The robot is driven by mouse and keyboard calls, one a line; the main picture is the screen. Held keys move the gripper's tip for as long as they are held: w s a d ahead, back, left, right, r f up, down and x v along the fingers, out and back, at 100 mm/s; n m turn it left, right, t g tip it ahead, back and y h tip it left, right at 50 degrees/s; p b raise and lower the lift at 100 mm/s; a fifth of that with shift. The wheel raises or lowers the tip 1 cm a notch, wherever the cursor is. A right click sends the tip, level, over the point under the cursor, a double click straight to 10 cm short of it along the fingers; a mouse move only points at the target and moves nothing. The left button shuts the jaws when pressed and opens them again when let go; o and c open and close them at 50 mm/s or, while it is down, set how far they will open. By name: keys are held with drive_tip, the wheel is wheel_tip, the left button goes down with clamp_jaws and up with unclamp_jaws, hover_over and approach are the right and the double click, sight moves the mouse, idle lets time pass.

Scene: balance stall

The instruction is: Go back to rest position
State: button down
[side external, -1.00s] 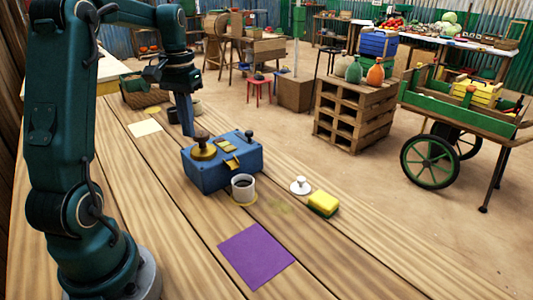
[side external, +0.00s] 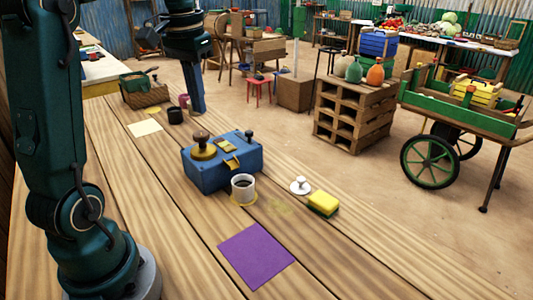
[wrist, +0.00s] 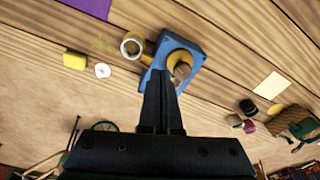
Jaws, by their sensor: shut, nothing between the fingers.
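My gripper (side external: 198,108) hangs fingers down in the side external view, above the far part of the bench and behind the blue balance box. It is shut with nothing between its fingers, which also show together in the wrist view (wrist: 159,78). The blue box (side external: 222,172) stands on the wooden bench with a brass knobbed weight (side external: 203,148) on its left end. In the wrist view the fingertips overlap the box (wrist: 196,62) in the picture, but in the side view they are apart from it. Part of my upper arm is cut off at the top.
Near the box are a grey cup (side external: 243,188), a white knobbed disc (side external: 300,186), a yellow sponge (side external: 323,204) and a purple sheet (side external: 256,256). Further back are a cream sheet (side external: 145,128), a black cup (side external: 175,117) and a basket (side external: 146,96). The near right bench is clear.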

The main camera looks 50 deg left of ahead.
drive_tip(key=s+d+f+m+t, duration=0.2)
drive_tip(key=s+d+f, duration=0.1)
drive_tip(key=d, duration=0.5)
drive_tip(key=s+d+f+m+t, duration=0.2)
drive_tip(key=s+d+f, duration=0.1)
drive_tip(key=s+d, duration=0.3)
drive_tip(key=shift+d+t+h, duration=0.3)
drive_tip(key=shift+d, duration=0.6)
drive_tip(key=shift+s, duration=0.1)
